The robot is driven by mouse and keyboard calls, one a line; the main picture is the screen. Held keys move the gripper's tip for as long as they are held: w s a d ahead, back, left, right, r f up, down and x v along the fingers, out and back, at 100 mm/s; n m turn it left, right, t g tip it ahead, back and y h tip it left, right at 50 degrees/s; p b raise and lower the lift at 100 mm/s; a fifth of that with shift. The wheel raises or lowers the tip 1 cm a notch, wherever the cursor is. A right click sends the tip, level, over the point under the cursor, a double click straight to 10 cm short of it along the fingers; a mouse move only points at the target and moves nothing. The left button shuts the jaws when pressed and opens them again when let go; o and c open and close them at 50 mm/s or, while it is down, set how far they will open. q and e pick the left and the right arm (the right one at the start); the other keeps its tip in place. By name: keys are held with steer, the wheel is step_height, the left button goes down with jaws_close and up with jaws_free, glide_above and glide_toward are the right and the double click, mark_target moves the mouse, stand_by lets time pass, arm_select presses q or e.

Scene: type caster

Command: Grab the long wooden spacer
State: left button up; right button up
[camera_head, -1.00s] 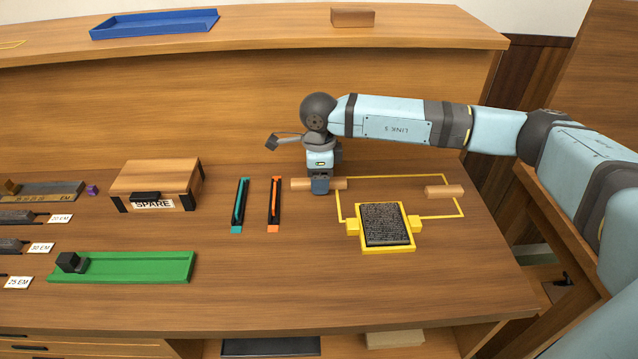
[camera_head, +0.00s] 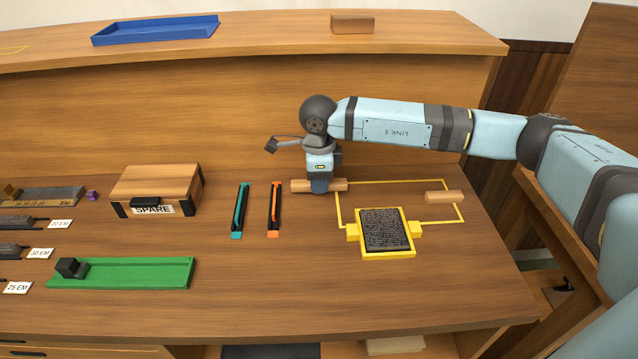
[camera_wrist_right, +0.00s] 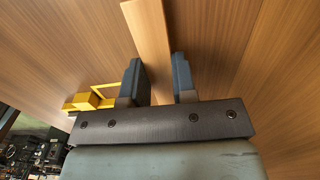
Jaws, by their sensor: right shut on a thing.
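The long wooden spacer (camera_head: 299,186) is a light wooden bar lying left to right at the back left corner of the yellow outline. My right gripper (camera_head: 320,187) points down over its middle and is shut on it; both ends stick out past the jaws. In the right wrist view the spacer (camera_wrist_right: 148,35) runs between the two dark fingers of the gripper (camera_wrist_right: 160,75). I cannot tell whether it touches the table or hangs just above it. My left gripper is not in view.
A shorter wooden block (camera_head: 444,197) lies on the outline's right side. A yellow-framed type block (camera_head: 387,232) sits at the outline's front. Two slim black holders, teal (camera_head: 241,209) and orange (camera_head: 274,208), stand left of the gripper. The SPARE box (camera_head: 156,187) is farther left.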

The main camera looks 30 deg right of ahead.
step_height(320, 180, up, 27)
steer(key=shift+p, duration=0.3)
